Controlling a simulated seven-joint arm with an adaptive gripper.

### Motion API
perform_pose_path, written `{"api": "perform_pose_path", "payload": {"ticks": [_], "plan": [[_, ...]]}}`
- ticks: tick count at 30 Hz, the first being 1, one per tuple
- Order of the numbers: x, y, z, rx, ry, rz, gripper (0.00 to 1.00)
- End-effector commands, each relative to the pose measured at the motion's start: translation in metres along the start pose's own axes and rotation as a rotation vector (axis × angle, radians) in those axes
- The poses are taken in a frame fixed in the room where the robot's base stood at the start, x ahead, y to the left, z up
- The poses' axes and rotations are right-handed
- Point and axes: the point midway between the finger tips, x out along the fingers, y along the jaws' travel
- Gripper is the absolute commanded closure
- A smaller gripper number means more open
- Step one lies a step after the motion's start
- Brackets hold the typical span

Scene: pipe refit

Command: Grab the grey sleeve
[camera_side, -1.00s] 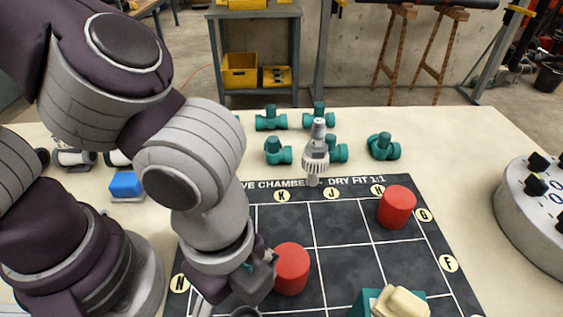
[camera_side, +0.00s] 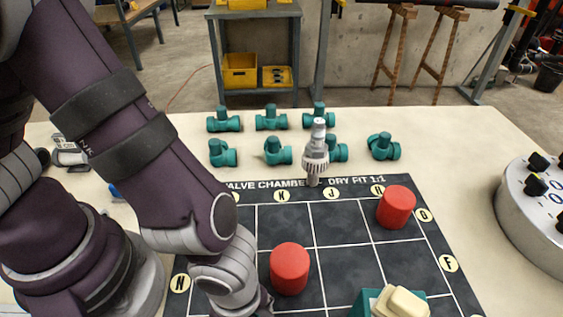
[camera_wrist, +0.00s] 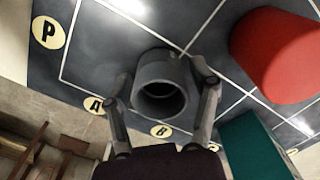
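The grey sleeve (camera_wrist: 161,85) is a short hollow cylinder on the dark marked mat (camera_wrist: 105,60). In the wrist view its open bore faces the camera. My gripper (camera_wrist: 165,78) is open, with one finger on each side of the sleeve. The fingertips are close to its wall; whether they touch it is hard to tell. In the side view my wrist reaches down to the bottom edge, and the sleeve and fingertips are hidden or out of frame.
A red cylinder (camera_side: 290,268) stands on the mat beside my wrist, and another (camera_side: 396,207) is farther right. A teal block with a cream top (camera_side: 398,303) is at the front. A grey-white fitting (camera_side: 316,155) and several teal fittings (camera_side: 271,117) stand behind.

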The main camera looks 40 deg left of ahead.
Motion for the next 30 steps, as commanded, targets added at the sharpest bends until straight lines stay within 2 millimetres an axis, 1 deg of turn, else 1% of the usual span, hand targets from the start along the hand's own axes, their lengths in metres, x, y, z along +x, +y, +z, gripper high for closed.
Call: {"api": "perform_pose_path", "payload": {"ticks": [1, 6, 8, 14, 17, 20, 24, 27, 30], "plan": [[0.0, 0.0, 0.0, 0.0, 0.0, 0.0, 0.51], [0.0, 0.0, 0.0, 0.0, 0.0, 0.0, 0.73], [0.0, 0.0, 0.0, 0.0, 0.0, 0.0, 0.8], [-0.001, 0.0, 0.0, 0.0, 0.0, 0.0, 0.8], [-0.007, 0.0, -0.001, 0.0, 0.003, -0.001, 0.8], [-0.022, -0.001, -0.001, 0.0, 0.005, -0.003, 0.8], [-0.057, -0.001, -0.001, -0.001, 0.008, -0.005, 0.8], [-0.079, -0.001, -0.001, 0.0, 0.008, -0.004, 0.8], [-0.094, -0.002, -0.001, -0.011, 0.004, -0.002, 0.8]]}}
